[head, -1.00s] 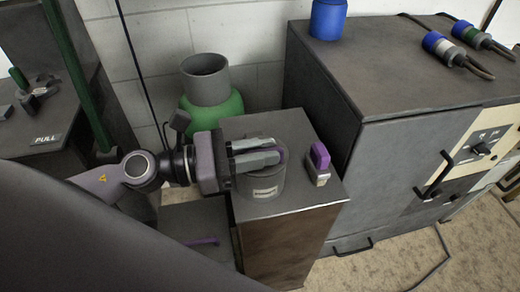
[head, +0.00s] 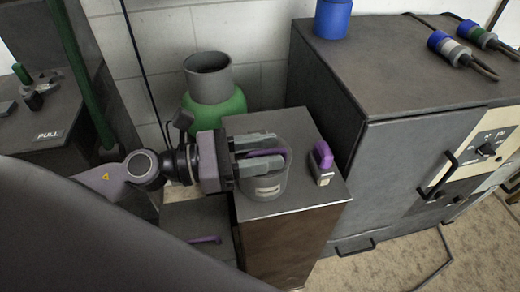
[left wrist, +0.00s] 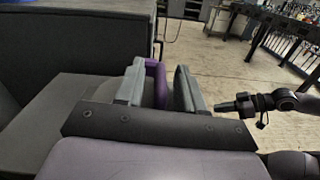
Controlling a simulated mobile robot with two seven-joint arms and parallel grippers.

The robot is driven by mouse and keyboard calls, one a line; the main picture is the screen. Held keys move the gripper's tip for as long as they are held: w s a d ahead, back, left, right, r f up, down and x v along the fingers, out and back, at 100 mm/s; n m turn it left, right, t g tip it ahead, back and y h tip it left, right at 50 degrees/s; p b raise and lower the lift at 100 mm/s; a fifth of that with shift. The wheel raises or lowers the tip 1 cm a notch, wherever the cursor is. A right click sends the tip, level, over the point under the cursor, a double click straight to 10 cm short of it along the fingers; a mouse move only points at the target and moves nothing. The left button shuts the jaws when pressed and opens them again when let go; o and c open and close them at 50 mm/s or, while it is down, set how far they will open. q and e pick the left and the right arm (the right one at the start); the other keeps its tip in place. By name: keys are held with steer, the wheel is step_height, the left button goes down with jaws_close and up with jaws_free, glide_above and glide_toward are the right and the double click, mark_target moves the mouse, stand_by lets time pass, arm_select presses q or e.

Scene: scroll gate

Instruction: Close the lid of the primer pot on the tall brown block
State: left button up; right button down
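The primer pot (head: 266,187) is a grey cylinder with a pale label, upright on top of the tall brown block (head: 285,245). A purple handle (head: 267,153) shows at its top and stands between the fingers of my left gripper (head: 279,150). In the left wrist view the same purple handle (left wrist: 156,80) rises between the two grey fingers of my left gripper (left wrist: 160,66), with gaps beside it. The left gripper is open. The fingers hide part of the lid, and I cannot tell if it is fully seated. My right gripper (left wrist: 236,106) seems to show small at the right; its opening is unclear.
A purple-handled grey piece (head: 322,162) stands on the block right of the pot. A green vessel with a grey neck (head: 211,90) is behind. A large dark cabinet (head: 400,75) with a blue container (head: 332,18) fills the right.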

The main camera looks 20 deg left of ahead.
arm_select(q)
steer(key=shift+f+b+v, duration=0.2)
steer(key=shift+b+v, duration=0.75)
steer(key=shift+v, duration=0.3)
steer(key=v, duration=0.2)
steer(key=b+v, duration=0.1)
steer(key=v, duration=0.1)
steer(key=shift+s+a+r, duration=0.2)
steer(key=shift+a+r, duration=0.05)
